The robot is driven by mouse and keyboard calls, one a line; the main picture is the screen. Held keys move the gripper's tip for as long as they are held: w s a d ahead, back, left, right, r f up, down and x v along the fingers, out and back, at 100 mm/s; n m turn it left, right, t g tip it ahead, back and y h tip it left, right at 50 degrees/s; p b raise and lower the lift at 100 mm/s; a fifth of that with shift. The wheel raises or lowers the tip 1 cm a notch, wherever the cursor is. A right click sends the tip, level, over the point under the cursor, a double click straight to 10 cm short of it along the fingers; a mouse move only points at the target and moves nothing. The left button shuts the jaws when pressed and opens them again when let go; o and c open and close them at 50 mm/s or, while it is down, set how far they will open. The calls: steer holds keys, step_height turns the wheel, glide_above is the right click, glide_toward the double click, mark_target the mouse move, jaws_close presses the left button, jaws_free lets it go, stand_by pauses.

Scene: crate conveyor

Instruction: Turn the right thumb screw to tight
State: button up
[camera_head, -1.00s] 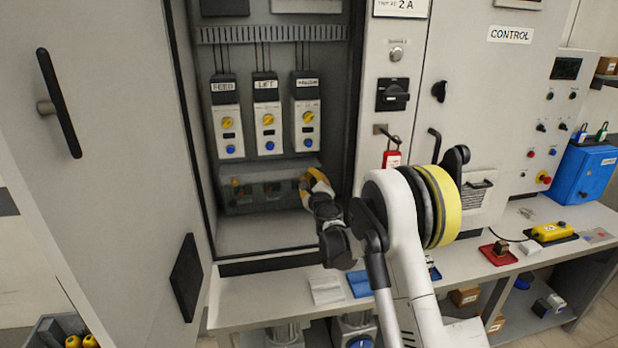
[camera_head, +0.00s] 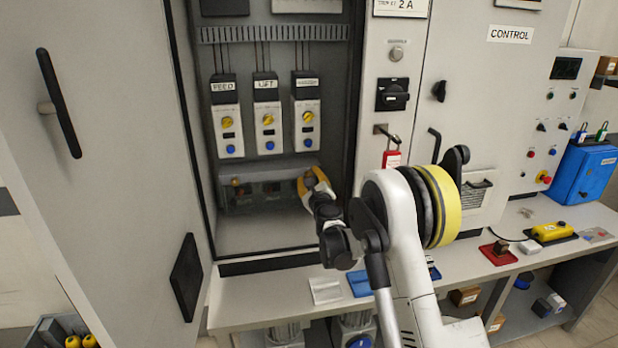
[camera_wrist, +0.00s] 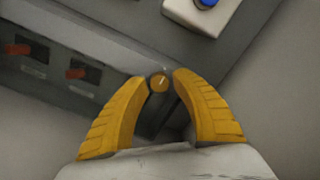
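The right thumb screw (camera_wrist: 159,81) is a small round brass head with a pale slot mark, in the wrist view. The slot runs nearly up and down in that picture, leaning slightly right. In the head view, my gripper (camera_head: 306,184) is at the right end of a low grey box (camera_head: 255,172) in the open cabinet and hides the right screw there. Small red parts (camera_wrist: 76,73) show through the box's dark front.
Drive units labelled FEED (camera_head: 226,118), LIFT (camera_head: 268,117) and a third (camera_head: 306,115) hang above the box. The open cabinet door (camera_head: 120,150) stands at left. The cabinet's right edge is close beside my wrist. The cabinet floor below the box is clear.

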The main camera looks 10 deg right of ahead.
steer(key=shift+o, duration=0.6)
steer(key=s, duration=1.2)
